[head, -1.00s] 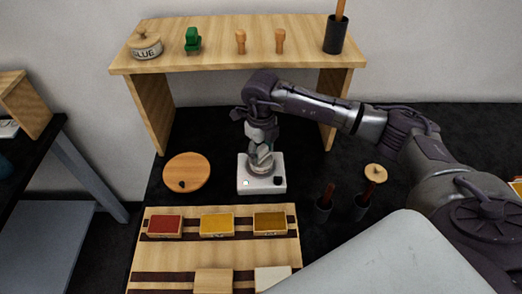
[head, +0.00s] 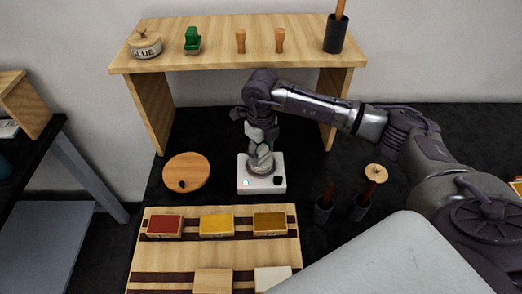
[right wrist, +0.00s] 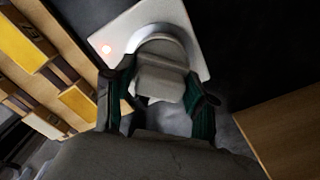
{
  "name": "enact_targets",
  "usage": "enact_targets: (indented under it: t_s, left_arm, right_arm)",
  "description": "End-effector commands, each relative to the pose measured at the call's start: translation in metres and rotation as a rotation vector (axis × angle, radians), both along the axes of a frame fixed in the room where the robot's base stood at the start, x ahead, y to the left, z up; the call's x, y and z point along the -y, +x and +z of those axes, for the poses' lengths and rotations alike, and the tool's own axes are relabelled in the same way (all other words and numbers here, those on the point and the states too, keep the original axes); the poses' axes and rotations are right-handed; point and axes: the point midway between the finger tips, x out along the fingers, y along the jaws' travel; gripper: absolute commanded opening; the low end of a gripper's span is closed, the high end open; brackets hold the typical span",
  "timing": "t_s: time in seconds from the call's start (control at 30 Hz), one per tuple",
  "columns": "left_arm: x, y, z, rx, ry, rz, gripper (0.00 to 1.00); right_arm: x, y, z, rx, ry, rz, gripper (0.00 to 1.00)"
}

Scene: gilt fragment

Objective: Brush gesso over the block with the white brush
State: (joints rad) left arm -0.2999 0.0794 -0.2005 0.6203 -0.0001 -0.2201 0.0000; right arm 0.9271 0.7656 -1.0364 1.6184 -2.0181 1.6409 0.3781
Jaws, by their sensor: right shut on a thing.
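My right gripper (head: 260,149) points down over a white box-shaped device (head: 250,186) with a small light. It is shut on a pale grey pot-like piece (right wrist: 160,80) that sits at the round plate of the device; the fingers partly hide it. On the wooden board (head: 191,252) in front, a plain wooden block (head: 213,281) and an off-white block (head: 272,279) lie at the lower edge of the head view. Brushes with reddish-brown handles stand in two dark cups, a left one (head: 323,211) and a right one (head: 361,208). No white brush can be made out. My left gripper is not in view.
Red (head: 165,226), yellow (head: 216,225) and ochre (head: 270,223) blocks lie on the board. A round wooden disc (head: 186,171) lies left of the device. A wooden shelf (head: 215,58) stands behind, with a glue pot (head: 145,46) and other items on top.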

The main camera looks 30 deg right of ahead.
Motion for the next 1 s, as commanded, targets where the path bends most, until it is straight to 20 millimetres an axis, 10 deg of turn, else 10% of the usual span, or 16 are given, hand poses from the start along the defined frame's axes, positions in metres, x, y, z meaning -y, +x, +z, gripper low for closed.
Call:
enact_targets:
  t_s: [1.0]
  left_arm:
    - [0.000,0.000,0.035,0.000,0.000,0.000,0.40]
  right_arm:
    - [0.000,0.000,0.061,0.000,0.000,0.001,0.28]
